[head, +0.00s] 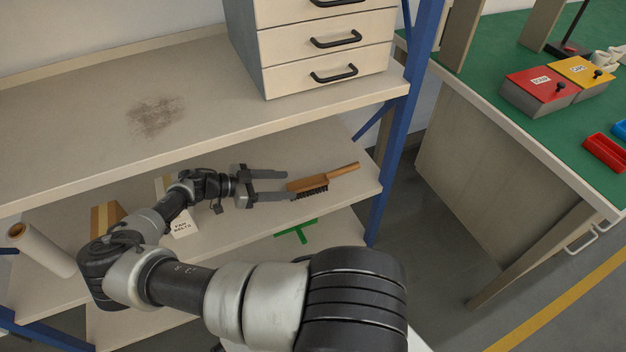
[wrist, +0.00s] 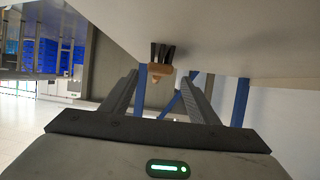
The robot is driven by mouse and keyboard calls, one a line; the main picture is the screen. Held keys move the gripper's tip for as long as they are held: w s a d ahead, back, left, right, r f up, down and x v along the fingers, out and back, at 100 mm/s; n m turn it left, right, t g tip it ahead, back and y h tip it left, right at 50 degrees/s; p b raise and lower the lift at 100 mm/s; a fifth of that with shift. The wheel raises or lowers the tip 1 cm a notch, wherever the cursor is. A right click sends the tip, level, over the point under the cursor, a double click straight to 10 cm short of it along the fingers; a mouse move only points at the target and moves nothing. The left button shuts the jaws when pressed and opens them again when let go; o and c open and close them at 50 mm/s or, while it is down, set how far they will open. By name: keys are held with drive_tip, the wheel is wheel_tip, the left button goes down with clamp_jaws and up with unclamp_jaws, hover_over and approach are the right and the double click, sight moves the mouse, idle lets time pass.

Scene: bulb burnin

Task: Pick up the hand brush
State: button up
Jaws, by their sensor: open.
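The hand brush (head: 309,185) has a wooden back and handle and dark bristles. It lies on the middle shelf board, its bristles toward the front edge and its handle pointing right. My gripper (head: 288,185) is open, its two fingers reaching along the shelf to the brush's left end. In the wrist view the end of the brush (wrist: 160,74) shows between and beyond the tips of my gripper (wrist: 162,82), its bristles upward in that picture. In the head view the near fingertip overlaps the bristles' left end; I cannot tell whether they touch.
The upper shelf board (head: 60,110) lies above my forearm, with a drawer unit (head: 325,50) on it. A blue post (head: 395,140) stands right of the brush. A white labelled box (head: 180,222) and a paper roll (head: 40,250) are to the left. A green-topped bench (head: 520,120) stands right.

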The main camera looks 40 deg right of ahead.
sight(313, 184)
drive_tip(key=b+x, duration=0.1)
drive_tip(key=x, duration=0.9)
drive_tip(key=shift+s+d, duration=0.25)
drive_tip(key=c, duration=1.2)
